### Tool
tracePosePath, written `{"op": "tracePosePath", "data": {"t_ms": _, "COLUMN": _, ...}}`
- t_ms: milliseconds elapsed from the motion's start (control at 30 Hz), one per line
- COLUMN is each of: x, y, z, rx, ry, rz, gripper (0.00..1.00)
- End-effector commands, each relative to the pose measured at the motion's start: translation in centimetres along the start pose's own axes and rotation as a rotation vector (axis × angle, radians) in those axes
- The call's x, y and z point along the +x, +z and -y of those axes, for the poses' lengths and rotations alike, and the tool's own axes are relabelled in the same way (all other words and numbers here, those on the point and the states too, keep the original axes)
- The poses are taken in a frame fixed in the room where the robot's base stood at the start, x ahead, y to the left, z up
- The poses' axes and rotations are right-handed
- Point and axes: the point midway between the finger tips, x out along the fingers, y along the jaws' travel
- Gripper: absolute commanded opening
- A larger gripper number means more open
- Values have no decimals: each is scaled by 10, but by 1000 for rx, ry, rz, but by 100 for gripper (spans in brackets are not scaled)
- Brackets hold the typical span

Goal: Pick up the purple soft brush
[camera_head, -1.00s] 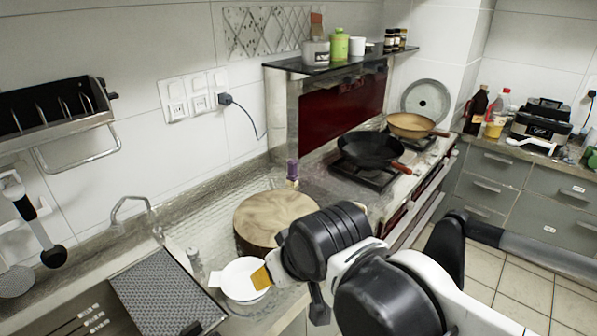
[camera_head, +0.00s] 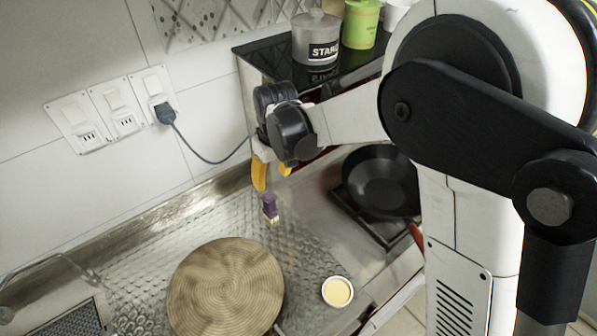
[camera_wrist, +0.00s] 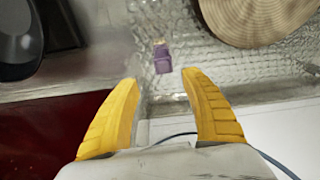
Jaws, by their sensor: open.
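The purple soft brush (camera_head: 270,206) stands on the textured metal counter (camera_head: 150,250), with a purple upper part and a pale lower part. In the wrist view the brush (camera_wrist: 162,60) shows beyond the fingertips, between their lines and apart from them. My gripper (camera_head: 272,180) has yellow fingers and is above and close to the brush in the head view. It also shows in the wrist view (camera_wrist: 160,82), with its fingers spread and nothing between them.
A round woven-looking board (camera_head: 226,285) lies in front of the brush. A small bowl with yellow contents (camera_head: 337,291) is to its right. A black wok (camera_head: 382,183) sits on the hob at right. A plug with a cable (camera_head: 166,113) is on the wall behind.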

Motion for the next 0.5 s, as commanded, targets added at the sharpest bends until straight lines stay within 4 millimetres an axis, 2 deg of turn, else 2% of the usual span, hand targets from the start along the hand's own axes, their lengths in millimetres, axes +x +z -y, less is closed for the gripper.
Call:
{"op": "tracePosePath", "data": {"t_ms": 167, "x": 20, "y": -2, "z": 3, "rx": -8, "ry": -3, "rz": 5, "gripper": 54}}
{"op": "tracePosePath", "data": {"t_ms": 333, "x": 49, "y": -2, "z": 2, "rx": -7, "ry": -2, "rz": 4, "gripper": 54}}
{"op": "tracePosePath", "data": {"t_ms": 500, "x": 64, "y": -2, "z": 3, "rx": -7, "ry": -2, "rz": 4, "gripper": 54}}
